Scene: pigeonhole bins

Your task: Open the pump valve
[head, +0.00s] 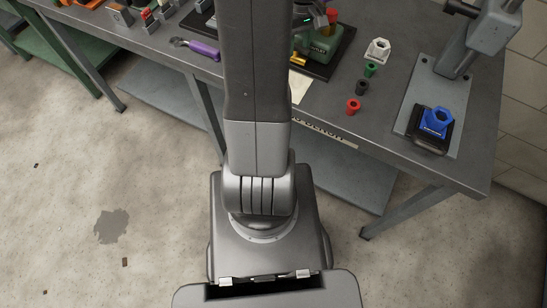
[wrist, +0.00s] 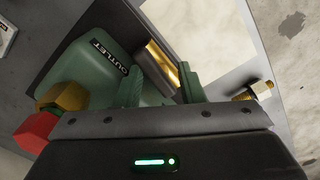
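The green pump (head: 322,46) stands on a dark base plate on the bench, partly hidden by my arm in the head view. In the wrist view its green body (wrist: 85,68) fills the upper left, with an OUTLET label. A red part (wrist: 36,131) with a brass-orange part (wrist: 66,97) beside it shows at the left; the valve handle is not clearly identifiable. My gripper (wrist: 160,80) is close over the pump, its two greenish fingers apart. A grey and brass fitting (wrist: 166,62) appears between or beyond them; contact cannot be told.
A purple-handled tool (head: 200,49) lies left.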

